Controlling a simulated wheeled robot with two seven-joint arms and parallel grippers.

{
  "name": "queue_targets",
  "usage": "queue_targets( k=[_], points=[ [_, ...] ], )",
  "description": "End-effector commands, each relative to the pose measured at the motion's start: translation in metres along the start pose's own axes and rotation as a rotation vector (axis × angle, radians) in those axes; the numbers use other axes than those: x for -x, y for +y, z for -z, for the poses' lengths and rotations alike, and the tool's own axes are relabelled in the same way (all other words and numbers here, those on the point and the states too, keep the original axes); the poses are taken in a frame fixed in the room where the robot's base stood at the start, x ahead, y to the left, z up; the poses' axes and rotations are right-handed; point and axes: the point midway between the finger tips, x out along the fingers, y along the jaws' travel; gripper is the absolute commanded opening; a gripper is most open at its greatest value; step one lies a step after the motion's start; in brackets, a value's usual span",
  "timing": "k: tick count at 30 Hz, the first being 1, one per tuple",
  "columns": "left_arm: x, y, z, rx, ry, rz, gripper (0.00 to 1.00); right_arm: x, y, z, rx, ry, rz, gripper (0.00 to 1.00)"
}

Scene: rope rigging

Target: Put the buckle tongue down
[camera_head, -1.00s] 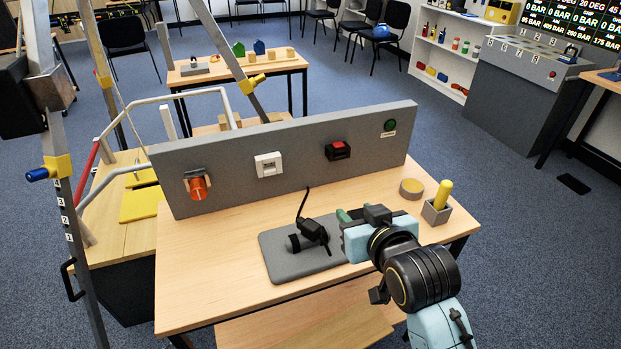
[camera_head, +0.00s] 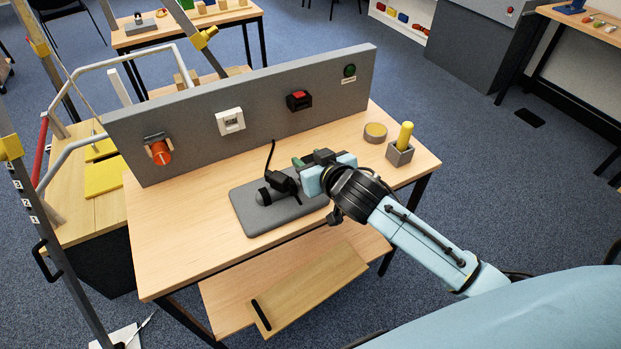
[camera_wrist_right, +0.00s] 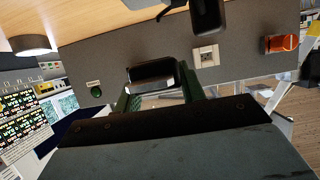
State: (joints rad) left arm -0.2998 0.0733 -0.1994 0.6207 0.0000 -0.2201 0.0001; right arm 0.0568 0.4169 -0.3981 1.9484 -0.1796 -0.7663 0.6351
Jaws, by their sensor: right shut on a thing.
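My right gripper (camera_head: 299,163) is above the back right part of the grey mat (camera_head: 252,226) on the table, right beside a black plug-like piece with a cable. In the right wrist view its green fingers (camera_wrist_right: 163,96) are shut on a dark block with a shiny metal edge, which I take for the buckle tongue (camera_wrist_right: 150,76). The tongue is hidden by the gripper in the head view. The red and black buckle (camera_head: 299,101) is fixed on the upright grey panel behind. My left gripper is not in view.
The black piece (camera_head: 281,184) lies on the mat. The grey panel (camera_head: 200,119) also carries an orange knob (camera_head: 160,153), a white socket (camera_head: 231,121) and a green button (camera_head: 349,71). A round disc (camera_head: 375,132) and a yellow peg in a grey holder (camera_head: 400,157) stand at right. The table's left front is clear.

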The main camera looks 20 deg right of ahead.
Motion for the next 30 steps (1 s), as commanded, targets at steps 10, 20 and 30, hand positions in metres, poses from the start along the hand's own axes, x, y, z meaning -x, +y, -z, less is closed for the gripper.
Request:
queue_targets(
  k=[10,20,30],
  points=[
    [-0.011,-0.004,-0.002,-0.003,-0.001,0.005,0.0,-0.015,0.0,-0.035,0.001,-0.001,-0.002,0.17],
    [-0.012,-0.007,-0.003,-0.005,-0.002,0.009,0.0,-0.018,0.0,-0.044,0.0,0.002,0.0,0.17],
    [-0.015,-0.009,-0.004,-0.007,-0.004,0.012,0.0,-0.021,0.0,-0.052,0.001,0.001,0.0,0.45]
  ],
)
